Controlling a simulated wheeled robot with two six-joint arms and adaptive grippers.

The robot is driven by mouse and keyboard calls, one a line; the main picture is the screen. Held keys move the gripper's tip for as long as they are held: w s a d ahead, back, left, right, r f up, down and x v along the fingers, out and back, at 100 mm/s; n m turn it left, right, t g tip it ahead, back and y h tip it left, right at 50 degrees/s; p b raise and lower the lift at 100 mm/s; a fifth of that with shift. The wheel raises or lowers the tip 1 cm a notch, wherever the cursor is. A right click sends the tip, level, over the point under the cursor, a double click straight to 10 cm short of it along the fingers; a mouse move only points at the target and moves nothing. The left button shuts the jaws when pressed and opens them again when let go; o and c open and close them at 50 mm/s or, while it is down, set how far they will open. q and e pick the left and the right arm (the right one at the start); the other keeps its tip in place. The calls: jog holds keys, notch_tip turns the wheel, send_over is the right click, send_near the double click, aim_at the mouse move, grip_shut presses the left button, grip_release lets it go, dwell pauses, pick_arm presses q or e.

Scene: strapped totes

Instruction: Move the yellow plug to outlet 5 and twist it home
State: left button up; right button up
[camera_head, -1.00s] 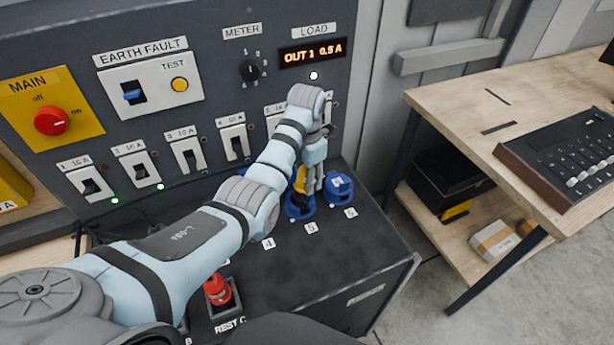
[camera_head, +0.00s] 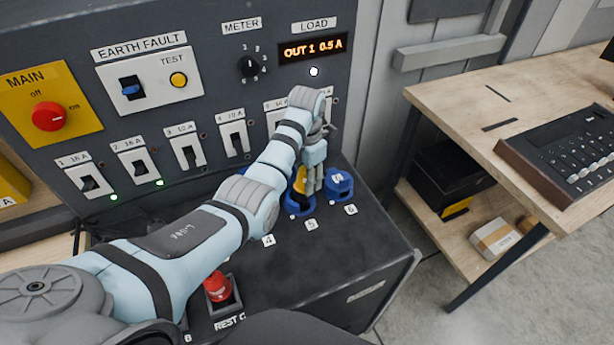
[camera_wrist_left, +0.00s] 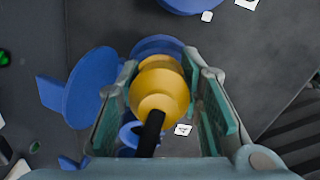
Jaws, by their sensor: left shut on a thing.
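The yellow plug (camera_head: 299,179) with its black cable is at the blue outlet 5 (camera_head: 299,211), above the label 5. In the left wrist view, the plug (camera_wrist_left: 162,82) sits between the two finger pads, with the blue ring of the outlet (camera_wrist_left: 157,44) behind it. My left gripper (camera_head: 312,186) is shut on the plug, and its fingers (camera_wrist_left: 165,95) lie on both sides of it. The fingers hide part of the plug and outlet. I cannot tell how deep the plug sits. My right gripper is not in view.
Blue outlet 6 (camera_head: 339,183) stands close to the right. A wooden bench (camera_head: 470,95) stands to the right.

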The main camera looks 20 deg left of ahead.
pick_arm(q)
jog(key=shift+s+f, duration=0.1)
jog(key=shift+f, duration=0.55)
jog(key=o, duration=0.9)
jog(key=shift+b, duration=0.3)
jog(key=o, duration=0.4)
jog(key=shift+w+d+f, duration=0.1)
jog(key=shift+w, duration=0.1)
jog(key=shift+o, duration=0.2)
jog(key=shift+s, duration=0.1)
